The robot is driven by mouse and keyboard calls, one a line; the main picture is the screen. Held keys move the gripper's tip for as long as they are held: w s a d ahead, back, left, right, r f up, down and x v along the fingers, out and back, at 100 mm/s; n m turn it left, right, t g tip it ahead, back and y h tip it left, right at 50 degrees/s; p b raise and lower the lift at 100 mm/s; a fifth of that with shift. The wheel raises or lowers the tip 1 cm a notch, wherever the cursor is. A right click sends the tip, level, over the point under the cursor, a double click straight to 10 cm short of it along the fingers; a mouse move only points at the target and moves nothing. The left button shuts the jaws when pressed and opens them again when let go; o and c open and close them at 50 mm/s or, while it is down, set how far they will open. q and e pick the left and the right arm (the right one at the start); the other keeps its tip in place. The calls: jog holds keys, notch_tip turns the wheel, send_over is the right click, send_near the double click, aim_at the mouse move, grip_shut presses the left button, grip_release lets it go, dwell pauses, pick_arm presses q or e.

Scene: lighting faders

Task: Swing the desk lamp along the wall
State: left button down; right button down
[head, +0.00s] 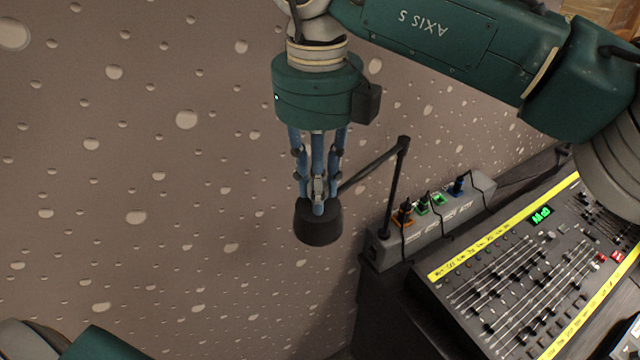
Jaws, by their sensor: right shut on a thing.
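The desk lamp (319,224) has a dark round head, and a thin black arm runs from it up to the right to an elbow. From there a post goes down to the grey power strip box. My right gripper (318,205) comes down from above with blue fingers and is shut on the lamp at the top of its head. The lamp head hangs in front of the speckled wall (136,217), to the left of the box. Only a piece of my left arm shows at the bottom left; its gripper is out of view.
The grey power strip box (450,221) holds several coloured plugs with cables. A lighting fader desk (520,290) with yellow strips and a green display lies at the lower right, close to the box. My right arm spans the upper right. The space left of the lamp head is clear.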

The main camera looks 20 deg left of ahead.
jog(key=c, duration=1.5)
grip_release()
jog(key=shift+o, duration=0.2)
jog(key=shift+s, duration=0.1)
notch_tip(320, 180, up, 12)
